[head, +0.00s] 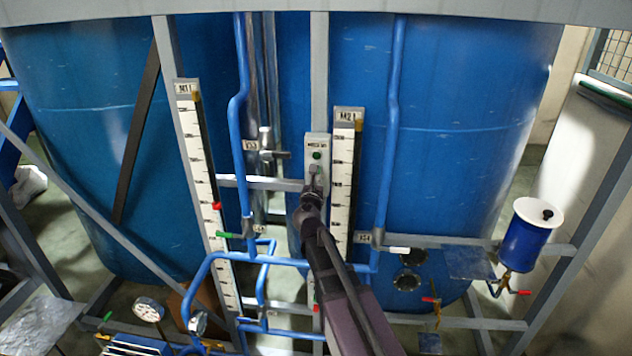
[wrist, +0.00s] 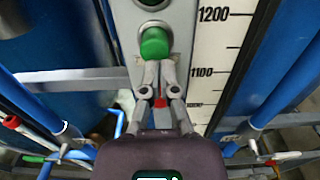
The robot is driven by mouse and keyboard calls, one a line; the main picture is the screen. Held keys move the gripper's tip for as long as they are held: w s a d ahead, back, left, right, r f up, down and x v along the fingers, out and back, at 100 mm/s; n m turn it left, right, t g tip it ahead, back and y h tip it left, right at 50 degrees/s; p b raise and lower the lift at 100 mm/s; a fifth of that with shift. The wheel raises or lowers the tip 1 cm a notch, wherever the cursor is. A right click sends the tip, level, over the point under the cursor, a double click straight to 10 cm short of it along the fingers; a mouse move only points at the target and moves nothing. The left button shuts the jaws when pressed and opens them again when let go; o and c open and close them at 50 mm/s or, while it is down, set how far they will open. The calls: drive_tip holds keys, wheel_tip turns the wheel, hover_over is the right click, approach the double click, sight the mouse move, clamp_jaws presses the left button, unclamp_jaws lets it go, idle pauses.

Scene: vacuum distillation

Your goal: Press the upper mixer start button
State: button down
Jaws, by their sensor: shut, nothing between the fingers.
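A grey control box (head: 318,142) is mounted on the upright post between the two big blue tanks. In the head view a dark green round element (head: 317,155) shows on its face, above my gripper (head: 314,172). In the wrist view a raised bright green button (wrist: 154,42) sits on the box, with another round, ringed element (wrist: 150,4) above it, cut by the frame's top edge. My gripper (wrist: 160,68) is shut and empty, its fingertips at the lower edge of the green button. I cannot tell whether they touch it.
A white level scale marked M21 (head: 343,170) stands close to the right of the box. Blue pipes (head: 393,120) run vertically on both sides. A grey crossbar (head: 262,183) lies left of my gripper. A valve with a red handle (wrist: 12,122) shows at lower left.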

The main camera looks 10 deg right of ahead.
drive_tip(key=shift+x, duration=0.9)
drive_tip(key=shift+w+a+r, duration=0.1)
drive_tip(key=shift+r, duration=0.05)
drive_tip(key=v, duration=1.4)
drive_tip(key=shift+s, duration=0.25)
